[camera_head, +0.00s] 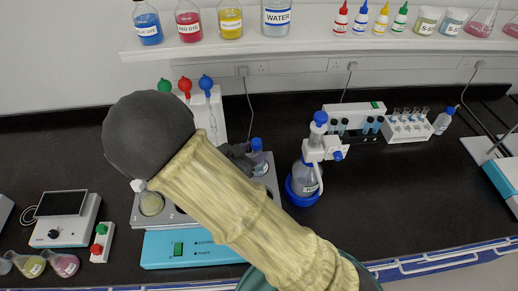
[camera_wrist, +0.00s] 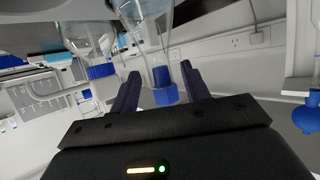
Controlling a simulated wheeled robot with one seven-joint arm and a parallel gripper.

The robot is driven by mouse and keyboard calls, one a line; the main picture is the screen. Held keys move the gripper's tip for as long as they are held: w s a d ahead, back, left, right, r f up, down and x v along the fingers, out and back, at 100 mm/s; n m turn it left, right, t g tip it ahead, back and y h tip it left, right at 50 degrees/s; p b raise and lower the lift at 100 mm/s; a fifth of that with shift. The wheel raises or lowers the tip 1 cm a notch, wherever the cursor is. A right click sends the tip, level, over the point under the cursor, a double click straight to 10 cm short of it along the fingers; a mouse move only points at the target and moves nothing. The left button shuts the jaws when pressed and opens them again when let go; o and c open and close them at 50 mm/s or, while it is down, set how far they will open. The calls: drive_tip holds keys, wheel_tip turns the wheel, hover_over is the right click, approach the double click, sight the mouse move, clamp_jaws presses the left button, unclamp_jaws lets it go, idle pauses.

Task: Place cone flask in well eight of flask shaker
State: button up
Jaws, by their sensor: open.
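The flask shaker (camera_head: 192,248) has a blue base and a grey top plate with wells, and my arm hides much of it. A blue-capped cone flask (camera_head: 259,160) stands at its back right, and a pale yellow flask (camera_head: 151,203) sits at its left end. My gripper (camera_head: 238,154) is mostly hidden behind my arm, just left of the blue-capped flask. In the wrist view my gripper (camera_wrist: 160,74) is open, with a blue-capped flask (camera_wrist: 162,84) between or just beyond its fingers; contact cannot be told. Well eight cannot be made out.
A blue-capped bottle unit (camera_head: 305,180) stands right of the shaker. A white stand with coloured bulbs (camera_head: 207,115) is behind it. A hotplate (camera_head: 66,218) and loose flasks (camera_head: 62,264) are at left.

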drive_tip(key=v, duration=0.8)
drive_tip(key=shift+b, duration=0.4)
